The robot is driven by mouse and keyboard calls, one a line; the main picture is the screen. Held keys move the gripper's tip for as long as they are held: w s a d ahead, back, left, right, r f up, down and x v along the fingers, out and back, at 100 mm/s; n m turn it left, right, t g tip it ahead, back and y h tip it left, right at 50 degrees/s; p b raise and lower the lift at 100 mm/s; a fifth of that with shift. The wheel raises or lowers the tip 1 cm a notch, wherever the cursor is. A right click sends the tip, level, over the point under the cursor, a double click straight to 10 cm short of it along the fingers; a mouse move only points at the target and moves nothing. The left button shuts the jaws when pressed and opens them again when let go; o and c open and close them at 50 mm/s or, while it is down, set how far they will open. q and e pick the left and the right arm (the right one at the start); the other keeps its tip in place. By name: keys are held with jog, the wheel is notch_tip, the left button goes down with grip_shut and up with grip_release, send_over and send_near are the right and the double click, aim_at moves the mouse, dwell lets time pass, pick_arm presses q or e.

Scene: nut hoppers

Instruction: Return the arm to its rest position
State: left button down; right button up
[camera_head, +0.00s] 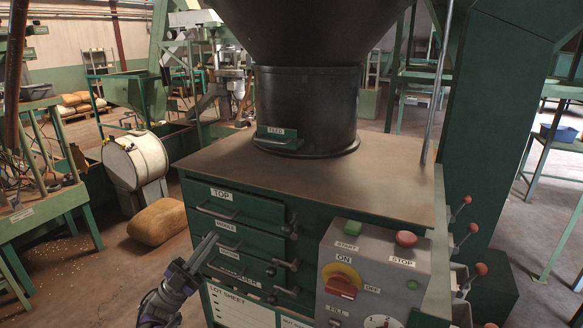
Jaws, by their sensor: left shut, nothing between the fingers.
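My left gripper (212,238) shows at the lower left with its grey fingers shut and nothing between them. It points up and to the right, in front of the left part of the green drawer cabinet (310,222). Its fingers overlap the view of the lower drawers, and I cannot tell if they touch the cabinet. The top drawer (245,203) looks closed. My right gripper is not in view.
A black hopper (305,105) with a "FEED" handle stands on the cabinet's brown top. A grey control panel (372,270) with buttons and a red switch is at the front right. Levers with red knobs (473,228) stick out at right. A filled sack (157,222) lies on the floor at left.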

pick_arm(q)
jog(key=w+r+n+t+y+p, duration=0.3)
jog(key=r+n+t+y, duration=0.55)
jog(key=n+y, duration=0.65)
jog(key=s+d+f+n+g+y+p, duration=0.3)
jog(key=s+f+g, duration=0.6)
jog(key=s, duration=0.6)
jog(key=s+d+f+n+g+y+p, duration=0.3)
jog(key=s+f+g+y, duration=0.2)
jog(key=s+f, duration=0.9)
jog(key=s+g, duration=0.1)
jog(key=g, duration=0.2)
jog(key=shift+s+g+p, duration=0.25)
jog(key=shift+g+p, duration=0.1)
jog(key=shift+p, duration=0.05)
